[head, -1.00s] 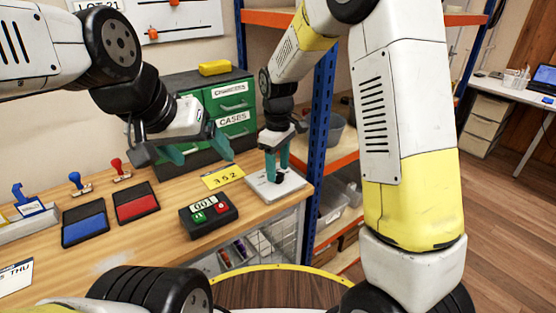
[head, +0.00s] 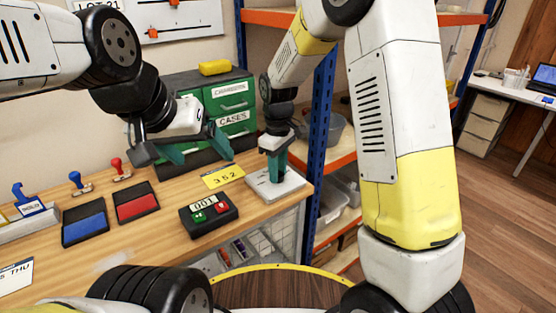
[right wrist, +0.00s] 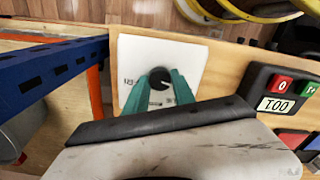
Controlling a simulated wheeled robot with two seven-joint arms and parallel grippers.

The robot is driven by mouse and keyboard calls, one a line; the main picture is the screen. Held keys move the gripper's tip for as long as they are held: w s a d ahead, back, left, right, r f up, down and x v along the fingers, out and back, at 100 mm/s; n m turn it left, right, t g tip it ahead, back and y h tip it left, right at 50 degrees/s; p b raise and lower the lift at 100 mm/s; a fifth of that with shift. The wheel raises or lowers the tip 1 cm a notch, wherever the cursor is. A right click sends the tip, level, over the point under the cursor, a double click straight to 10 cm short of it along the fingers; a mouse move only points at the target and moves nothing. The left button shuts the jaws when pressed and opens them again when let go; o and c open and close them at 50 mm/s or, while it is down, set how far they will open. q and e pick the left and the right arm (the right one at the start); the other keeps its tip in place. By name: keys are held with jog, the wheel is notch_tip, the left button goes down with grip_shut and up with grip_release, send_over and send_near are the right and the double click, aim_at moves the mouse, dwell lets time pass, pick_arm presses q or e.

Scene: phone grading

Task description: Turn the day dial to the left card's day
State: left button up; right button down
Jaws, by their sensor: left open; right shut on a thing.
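The day dial is a dark round knob (right wrist: 160,78) on a white plate (right wrist: 130,50) with small lettering, of which only part can be read. In the head view the plate (head: 290,187) lies at the right end of the bench. My right gripper (right wrist: 162,84) points down over the plate, its teal fingers shut on the knob. It also shows in the head view (head: 274,178), where its fingers hide the knob. My left gripper (head: 192,152) is open and empty above the bench, in front of the green drawers. A white card (head: 15,277) at the far left edge reads "S THU", partly cut off.
A black counter box (head: 208,214) reading 001 has a green and a red button. A yellow card (head: 223,176) reads 352. Blue (head: 85,223) and red (head: 136,202) ink pads lie left. A blue shelf post (head: 322,130) stands close behind my right gripper.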

jog(key=m, duration=0.3)
jog(key=shift+m, duration=2.2)
jog(key=c, duration=1.1)
grip_release()
jog(key=shift+o, duration=0.2)
notch_tip(320, 180, up, 8)
jog(key=shift+f, duration=0.1)
